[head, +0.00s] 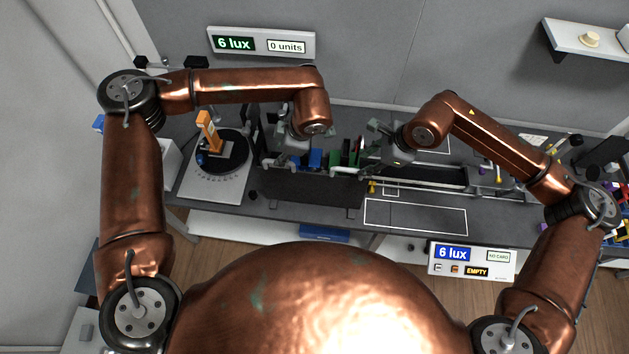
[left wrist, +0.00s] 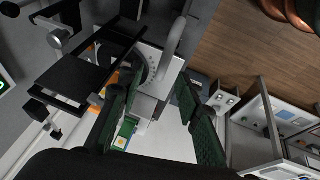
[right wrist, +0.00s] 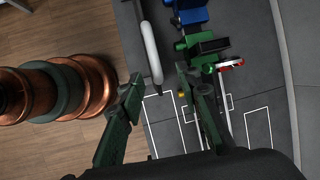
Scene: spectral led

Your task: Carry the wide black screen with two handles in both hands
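The wide black screen (head: 305,190) stands on the bench's front part in the head view, with a grey handle near each end. The left handle (head: 277,162) also shows in the left wrist view (left wrist: 173,52). The right handle (head: 345,171) also shows in the right wrist view (right wrist: 151,50). My left gripper (head: 284,156) is open, its fingers apart, near the left handle. My right gripper (head: 370,155) is open near the right handle. In each wrist view the handle lies beyond the fingertips, roughly between them, with no grip on it. Most of the screen is hidden in the wrist views.
A turntable with an orange piece (head: 209,131) stands left of the screen. Blue (head: 316,158) and green holders stand on a rail just behind it. A meter box (head: 471,262) reading 6 lux is at the front right. White outlined areas (head: 415,217) on the bench are bare.

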